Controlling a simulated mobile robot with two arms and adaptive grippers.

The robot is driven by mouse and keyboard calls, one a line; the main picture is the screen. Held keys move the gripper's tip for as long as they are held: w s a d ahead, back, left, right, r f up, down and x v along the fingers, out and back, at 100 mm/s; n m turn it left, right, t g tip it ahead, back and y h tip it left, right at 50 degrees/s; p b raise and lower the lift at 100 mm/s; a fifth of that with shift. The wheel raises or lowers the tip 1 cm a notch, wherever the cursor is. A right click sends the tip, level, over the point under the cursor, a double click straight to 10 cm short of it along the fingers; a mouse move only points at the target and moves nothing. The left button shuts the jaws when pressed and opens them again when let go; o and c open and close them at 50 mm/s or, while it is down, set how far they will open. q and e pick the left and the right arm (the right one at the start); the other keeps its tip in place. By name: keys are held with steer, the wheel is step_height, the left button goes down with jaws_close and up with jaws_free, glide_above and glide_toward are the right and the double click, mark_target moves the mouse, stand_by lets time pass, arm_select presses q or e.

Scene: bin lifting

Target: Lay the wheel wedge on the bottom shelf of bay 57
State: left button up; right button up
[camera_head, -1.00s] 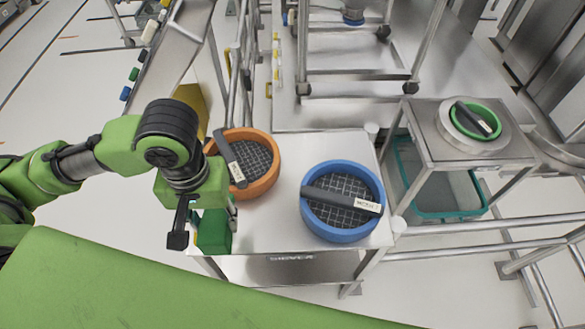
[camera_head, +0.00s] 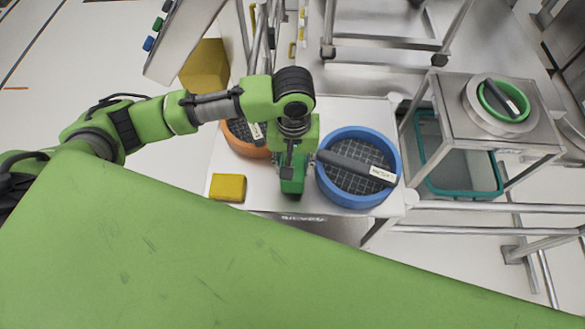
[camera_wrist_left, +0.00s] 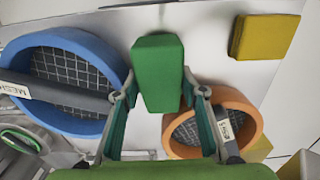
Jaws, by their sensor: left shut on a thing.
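My left gripper (camera_head: 290,176) is over the front of a small white-topped table, shut on a green block (camera_head: 292,184). In the left wrist view the green block (camera_wrist_left: 158,75) sits between the two fingers (camera_wrist_left: 160,98). A similar yellow block (camera_head: 227,187) lies on the table's front left corner and also shows in the left wrist view (camera_wrist_left: 263,37). I cannot tell from its shape whether the green block is the wheel wedge. No bay 57 label is readable. My right gripper is not in view.
A blue mesh sieve (camera_head: 326,187) stands right of the gripper, and an orange one (camera_head: 240,146) behind it to the left. The table (camera_head: 372,112) is crowded. A steel stand (camera_head: 455,120) with a green ring (camera_head: 488,103) and rails lie to the right. Open floor is left.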

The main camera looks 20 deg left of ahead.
arm_select(q)
steer(key=shift+f, duration=1.35)
steer(key=shift+f, duration=0.15)
steer(key=o, duration=1.4)
steer(key=shift+s, duration=0.1)
